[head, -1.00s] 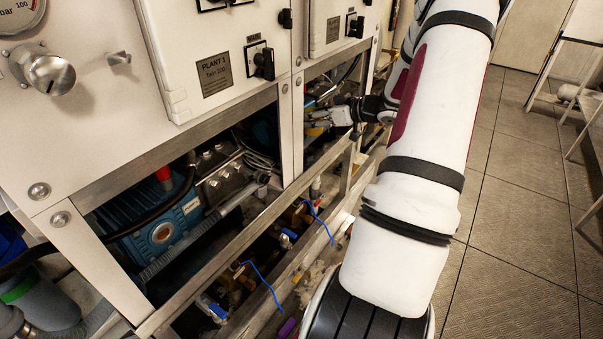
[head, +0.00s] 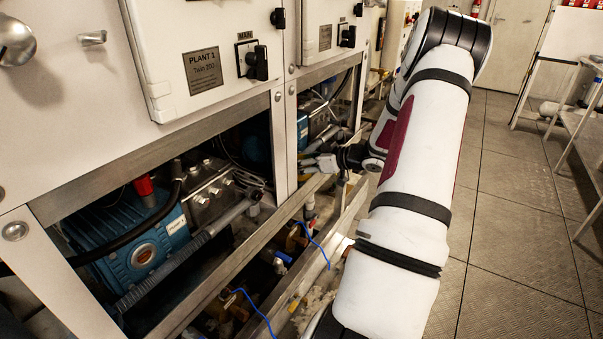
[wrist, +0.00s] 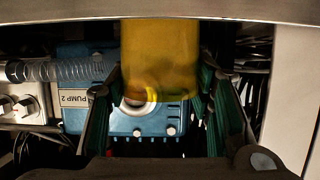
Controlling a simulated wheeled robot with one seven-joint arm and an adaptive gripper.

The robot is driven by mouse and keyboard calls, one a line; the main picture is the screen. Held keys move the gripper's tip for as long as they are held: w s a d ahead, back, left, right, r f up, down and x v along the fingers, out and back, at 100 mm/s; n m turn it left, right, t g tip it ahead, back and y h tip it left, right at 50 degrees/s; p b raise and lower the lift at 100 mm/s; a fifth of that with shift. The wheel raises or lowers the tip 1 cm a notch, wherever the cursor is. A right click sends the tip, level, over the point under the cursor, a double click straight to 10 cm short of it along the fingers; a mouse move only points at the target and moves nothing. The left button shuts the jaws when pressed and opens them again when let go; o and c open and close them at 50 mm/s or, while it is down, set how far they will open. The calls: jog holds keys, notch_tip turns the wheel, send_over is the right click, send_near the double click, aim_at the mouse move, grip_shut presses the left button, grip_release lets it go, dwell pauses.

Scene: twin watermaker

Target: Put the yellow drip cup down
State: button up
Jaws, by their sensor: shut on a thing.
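The yellow drip cup (wrist: 160,55) is between the two fingers of my gripper (wrist: 160,95) in the wrist view, and the fingers are shut on it. The cup's upper end in that view reaches a pale metal rail at the picture's top; I cannot tell whether they touch. In the head view my gripper (head: 318,163) is small, in the frame opening below the panels, beside the right-hand bay. The cup is hardly visible there, mostly hidden by the gripper and the frame.
The blue pump (wrist: 130,118) labelled PUMP 2 sits behind the cup, with a ribbed hose (wrist: 75,70) to its left. A metal frame rail (head: 270,215) and a white post (head: 283,145) border the bays. Blue cables hang below.

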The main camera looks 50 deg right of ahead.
notch_tip(320, 180, down, 3)
jog(key=shift+f+b, duration=0.1)
jog(key=shift+b, duration=0.3)
jog(key=o, duration=1.3)
jog(key=shift+c, duration=0.2)
jog(key=shift+s+r, duration=0.15)
jog(key=shift+r, duration=0.1)
jog(key=p+v, duration=0.3)
jog(key=v, duration=0.8)
jog(key=shift+s, duration=0.35)
